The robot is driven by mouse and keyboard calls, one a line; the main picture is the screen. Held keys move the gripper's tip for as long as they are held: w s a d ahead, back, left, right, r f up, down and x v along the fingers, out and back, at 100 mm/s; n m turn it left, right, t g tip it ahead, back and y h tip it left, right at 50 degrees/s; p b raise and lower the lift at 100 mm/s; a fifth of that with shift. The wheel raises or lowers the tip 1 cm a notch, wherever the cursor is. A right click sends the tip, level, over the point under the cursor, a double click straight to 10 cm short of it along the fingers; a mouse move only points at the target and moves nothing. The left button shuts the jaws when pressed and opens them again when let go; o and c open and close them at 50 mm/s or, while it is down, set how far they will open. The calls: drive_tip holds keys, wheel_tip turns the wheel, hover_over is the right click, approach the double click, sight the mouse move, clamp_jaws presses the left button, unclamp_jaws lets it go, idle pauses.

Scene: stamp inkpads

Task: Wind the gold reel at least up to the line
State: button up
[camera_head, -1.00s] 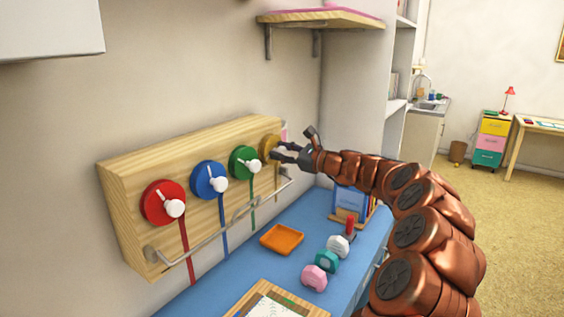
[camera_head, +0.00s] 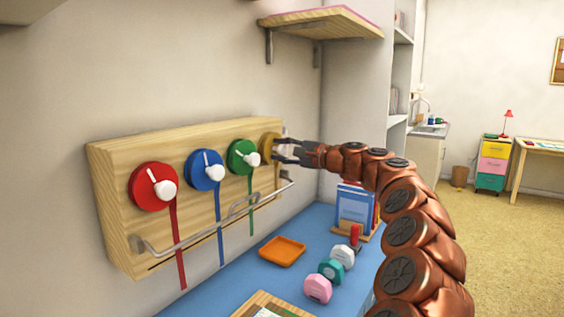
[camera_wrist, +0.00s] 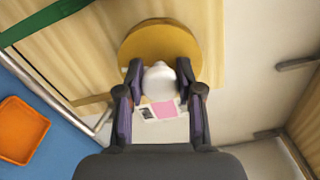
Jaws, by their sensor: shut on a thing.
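The gold reel (camera_head: 267,145) is at the right end of a wooden board (camera_head: 117,217) on the wall, partly hidden by my gripper in the head view. In the wrist view the gold reel (camera_wrist: 150,42) fills the top middle, with its white knob (camera_wrist: 158,80) between my fingers. My gripper (camera_head: 279,150) is shut on that knob; it also shows in the wrist view (camera_wrist: 160,92). A gold ribbon (camera_wrist: 92,99) runs left from the reel in the wrist view. The line on the board is hard to make out near this reel.
Red (camera_head: 150,195), blue (camera_head: 200,178) and green (camera_head: 238,161) reels with hanging ribbons sit left on the board. A metal rail (camera_head: 190,240) runs along its front. An orange tray (camera_head: 282,252) and several coloured stamps lie on the blue counter (camera_head: 225,280) below.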

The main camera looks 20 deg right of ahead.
drive_tip(key=shift+f+n+b, duration=0.15)
drive_tip(key=shift+n+b, duration=0.75)
drive_tip(key=shift+n, duration=0.1)
drive_tip(key=o, duration=1.1)
drive_tip(key=shift+o, duration=0.2)
drive_tip(key=v, duration=1.2)
drive_tip(key=shift+a, duration=0.1)
